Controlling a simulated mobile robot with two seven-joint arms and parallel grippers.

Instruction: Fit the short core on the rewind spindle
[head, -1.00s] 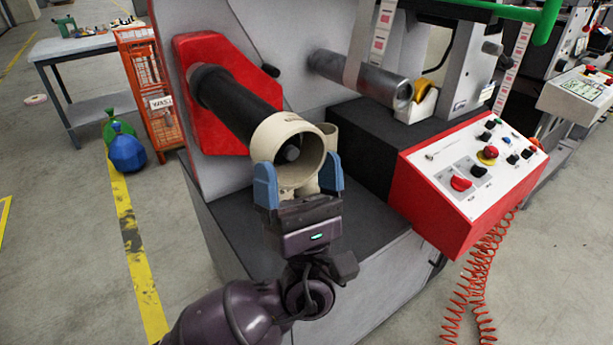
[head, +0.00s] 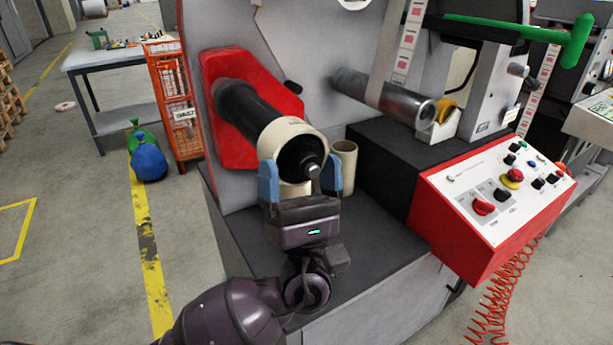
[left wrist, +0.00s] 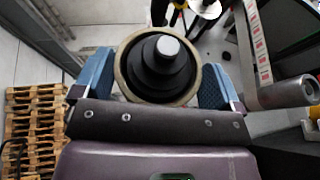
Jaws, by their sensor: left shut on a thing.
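The short core, a cream ring (head: 282,128), is around the outer end of the black rewind spindle (head: 243,108). The spindle's end stands inside the ring and its tip (head: 313,170) shows at the ring's mouth. My left gripper (head: 300,185) is shut on the core, with one blue finger on each side of it. In the left wrist view the core (left wrist: 122,72) rings the dark stepped spindle end (left wrist: 160,65), between the blue fingers. The spindle comes out of a red plate (head: 222,68). My right gripper is not in view.
Another cream core (head: 345,165) stands upright on the dark machine ledge (head: 375,205), close right of my gripper. A metal roller (head: 385,98) and a red control box (head: 480,235) are farther right. An orange wire rack (head: 180,120) stands at the left.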

